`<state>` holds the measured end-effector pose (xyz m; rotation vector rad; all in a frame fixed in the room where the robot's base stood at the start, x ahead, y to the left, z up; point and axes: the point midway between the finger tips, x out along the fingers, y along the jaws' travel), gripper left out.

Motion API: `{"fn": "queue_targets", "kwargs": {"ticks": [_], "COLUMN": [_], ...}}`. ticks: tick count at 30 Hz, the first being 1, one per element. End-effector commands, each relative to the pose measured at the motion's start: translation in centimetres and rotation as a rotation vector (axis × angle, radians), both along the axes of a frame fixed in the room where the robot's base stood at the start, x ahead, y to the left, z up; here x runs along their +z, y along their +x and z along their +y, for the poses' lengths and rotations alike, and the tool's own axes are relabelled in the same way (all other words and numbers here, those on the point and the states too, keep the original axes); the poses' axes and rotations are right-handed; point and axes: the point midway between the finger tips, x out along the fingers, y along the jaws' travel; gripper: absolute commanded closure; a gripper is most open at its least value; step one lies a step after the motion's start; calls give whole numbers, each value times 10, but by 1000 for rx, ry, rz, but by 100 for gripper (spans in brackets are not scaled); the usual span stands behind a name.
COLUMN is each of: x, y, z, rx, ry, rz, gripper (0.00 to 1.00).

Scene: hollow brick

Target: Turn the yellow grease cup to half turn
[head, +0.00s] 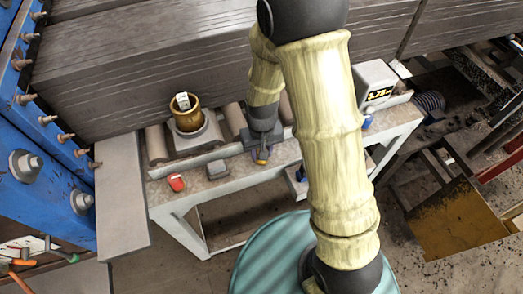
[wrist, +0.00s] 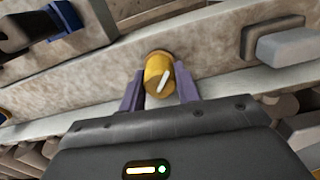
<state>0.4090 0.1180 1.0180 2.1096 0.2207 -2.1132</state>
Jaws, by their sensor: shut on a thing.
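The yellow grease cup (wrist: 157,70) sticks out from the face of a stone-coloured rail in the wrist view. A white pointer line on its face slants, its upper end leaning to the right. My gripper (wrist: 160,92) has its two purple fingers on either side of the cup and is shut on it. In the head view my gripper (head: 261,158) is at the front of the bench, with a little yellow showing at its tips. My arm covers part of the bench there, and the pointer cannot be made out from that view.
A red knob (head: 176,182) and a grey block (head: 217,169) sit left of my gripper on the bench. A brass cup (head: 186,118) stands behind them. A grey display box (head: 376,83) stands at right. Blue machinery (head: 55,140) borders the left.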

Motion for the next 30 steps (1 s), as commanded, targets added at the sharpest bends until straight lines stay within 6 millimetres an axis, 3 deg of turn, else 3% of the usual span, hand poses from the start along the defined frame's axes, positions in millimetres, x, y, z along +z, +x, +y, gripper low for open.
{"fn": "queue_targets", "kwargs": {"ticks": [21, 30], "x": [4, 3], "y": [3, 3], "z": [0, 0], "rx": [-670, -851], "ry": [4, 4], "rz": [-8, -7], "gripper": [91, 91]}}
